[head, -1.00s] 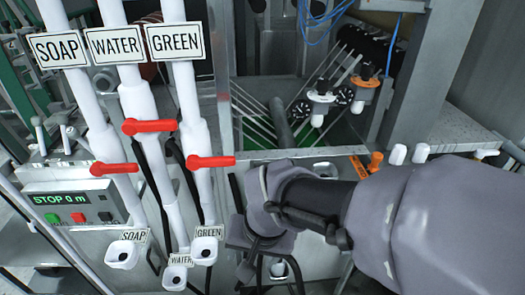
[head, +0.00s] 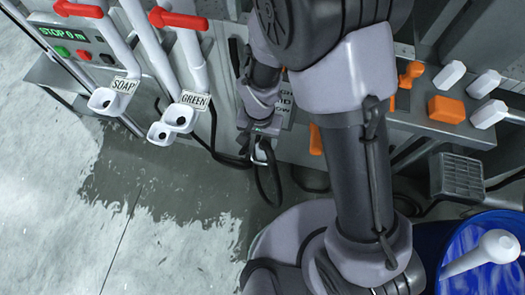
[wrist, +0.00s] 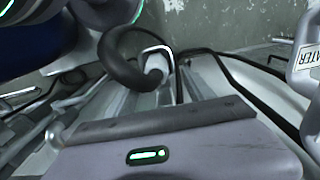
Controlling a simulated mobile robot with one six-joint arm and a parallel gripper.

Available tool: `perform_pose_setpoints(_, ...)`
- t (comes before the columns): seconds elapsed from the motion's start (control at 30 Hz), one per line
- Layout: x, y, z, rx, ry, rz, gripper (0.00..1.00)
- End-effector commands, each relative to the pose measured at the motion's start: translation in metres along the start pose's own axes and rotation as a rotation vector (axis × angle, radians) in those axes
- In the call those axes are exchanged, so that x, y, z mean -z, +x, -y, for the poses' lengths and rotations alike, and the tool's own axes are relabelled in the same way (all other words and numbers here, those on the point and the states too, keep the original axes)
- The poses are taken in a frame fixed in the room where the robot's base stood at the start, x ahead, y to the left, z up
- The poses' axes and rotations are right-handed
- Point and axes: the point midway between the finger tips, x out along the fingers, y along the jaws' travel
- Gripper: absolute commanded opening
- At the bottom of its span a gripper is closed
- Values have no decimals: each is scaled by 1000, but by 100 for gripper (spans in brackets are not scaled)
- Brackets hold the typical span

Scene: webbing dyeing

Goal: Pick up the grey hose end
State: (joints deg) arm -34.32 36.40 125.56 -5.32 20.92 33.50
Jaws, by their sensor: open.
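In the wrist view a thick dark grey hose (wrist: 122,62) curves down to a pale end piece (wrist: 157,62), just beyond the body of my gripper. In the head view my gripper (head: 262,150) hangs low in front of the machine, beside dark hose loops. My gripper is open. The fingers are hard to make out, and I cannot tell whether the hose end lies between them or beyond them. My own arm hides part of this area in the head view.
White spouts labelled SOAP (head: 103,99) and GREEN (head: 180,115) stand left of my gripper. Orange blocks (head: 446,109) and white handles (head: 488,114) sit on the right ledge. A blue drum (head: 488,262) is at lower right. The wet floor (head: 160,200) at left is clear.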

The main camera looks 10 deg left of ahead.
Motion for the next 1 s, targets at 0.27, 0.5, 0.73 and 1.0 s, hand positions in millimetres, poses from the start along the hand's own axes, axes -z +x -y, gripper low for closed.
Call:
perform_pose_setpoints(0.27,-4,41,-6,0,2,1,62)
perform_pose_setpoints(0.5,-4,56,-6,1,2,-1,62)
perform_pose_setpoints(0.73,-4,55,-6,1,1,-1,28)
perform_pose_setpoints(1.0,-4,55,-6,0,1,-1,0)
